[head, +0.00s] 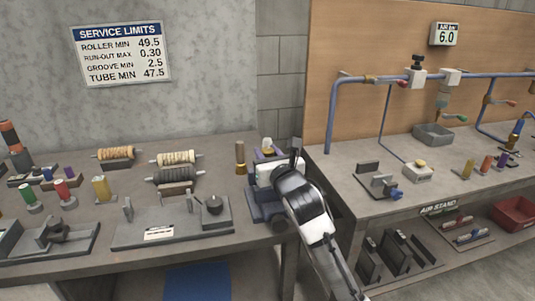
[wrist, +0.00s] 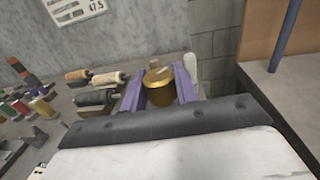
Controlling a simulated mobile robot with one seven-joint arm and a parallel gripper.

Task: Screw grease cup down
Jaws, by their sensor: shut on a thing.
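The brass grease cup (wrist: 155,97) stands between the two purple fingers of my gripper (wrist: 158,90) in the wrist view. The fingers are shut on its sides, and its round gold top faces up with a pale mark on it. In the head view, my gripper (head: 267,153) is at the right end of the left bench, and a small pale-gold top (head: 267,144) shows between its fingers. A dark blue block (head: 262,205) stands below my gripper. The cup's lower end and its thread are hidden.
A tall brass cylinder (head: 240,157) stands just left of my gripper. A grey upright piece (head: 297,152) is close on the right. Rollers on stands (head: 175,158) lie farther left. The air stand bench (head: 345,165) is to the right.

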